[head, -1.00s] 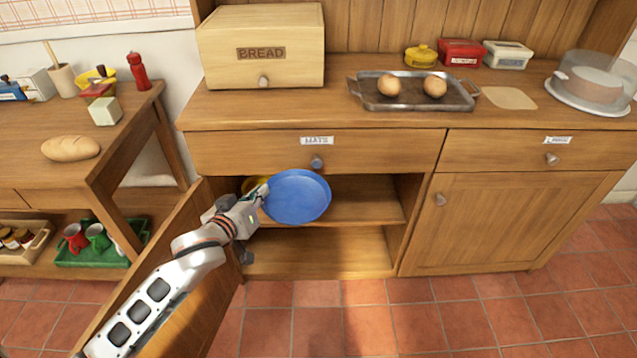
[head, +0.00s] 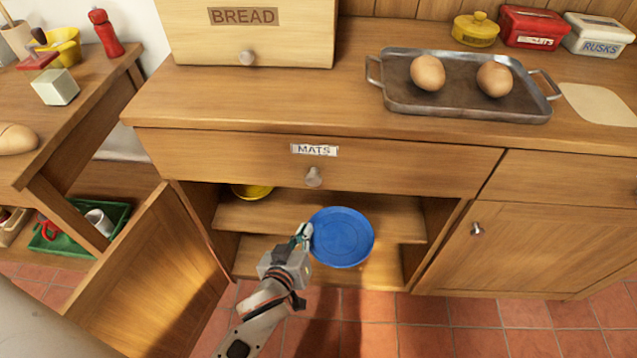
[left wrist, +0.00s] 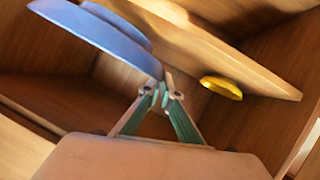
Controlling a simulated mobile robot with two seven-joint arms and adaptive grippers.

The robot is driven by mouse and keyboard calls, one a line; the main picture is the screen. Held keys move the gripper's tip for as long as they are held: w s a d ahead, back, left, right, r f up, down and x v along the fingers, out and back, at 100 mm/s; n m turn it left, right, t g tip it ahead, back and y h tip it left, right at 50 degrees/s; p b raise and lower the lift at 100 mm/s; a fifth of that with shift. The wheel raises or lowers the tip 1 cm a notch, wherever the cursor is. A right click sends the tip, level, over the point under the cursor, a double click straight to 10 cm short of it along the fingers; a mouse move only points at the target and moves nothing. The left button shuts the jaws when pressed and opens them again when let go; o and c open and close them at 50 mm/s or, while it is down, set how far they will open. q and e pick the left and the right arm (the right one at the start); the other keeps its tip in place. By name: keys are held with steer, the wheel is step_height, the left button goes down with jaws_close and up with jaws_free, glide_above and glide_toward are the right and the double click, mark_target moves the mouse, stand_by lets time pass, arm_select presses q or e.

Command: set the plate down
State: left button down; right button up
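A blue plate (head: 343,238) is held at its left rim by my left gripper (head: 304,238), in front of the open cupboard under the MATS drawer. In the left wrist view the blue plate (left wrist: 100,38) is tilted in the picture, its edge pinched between the fingertips of the left gripper (left wrist: 160,88). The gripper is shut on that rim. The plate appears clear of the shelf (head: 270,218), though its exact height is hard to tell. My right gripper is not in view.
A yellow dish (head: 252,191) sits at the left of the upper shelf. The open cupboard door (head: 160,275) stands to the left. On the counter are a tray (head: 465,112) with two eggs and a bread box (head: 250,35). The counter's left front is clear.

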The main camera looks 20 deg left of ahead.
arm_select(q)
steer(key=w+a, duration=0.2)
steer(key=w, duration=0.4)
steer(key=b, duration=0.2)
glide_above(311, 203)
step_height(311, 203, down, 2)
steer(key=shift+d+f+b, duration=0.1)
steer(key=shift+f+b, duration=0.1)
steer(key=shift+b, duration=0.35)
steer(key=shift+f, duration=0.15)
step_height(311, 203, down, 3)
steer(key=shift+s+r+b, duration=0.1)
steer(key=shift+s+b, duration=0.05)
steer(key=shift+b, duration=0.65)
steer(key=shift+w+f+b, duration=0.2)
steer(key=shift+f+b, duration=0.35)
steer(key=shift+f, duration=0.5)
steer(key=shift+w+r, duration=0.2)
steer(key=shift+r, duration=0.1)
steer(key=c, duration=2.3)
jaws_free()
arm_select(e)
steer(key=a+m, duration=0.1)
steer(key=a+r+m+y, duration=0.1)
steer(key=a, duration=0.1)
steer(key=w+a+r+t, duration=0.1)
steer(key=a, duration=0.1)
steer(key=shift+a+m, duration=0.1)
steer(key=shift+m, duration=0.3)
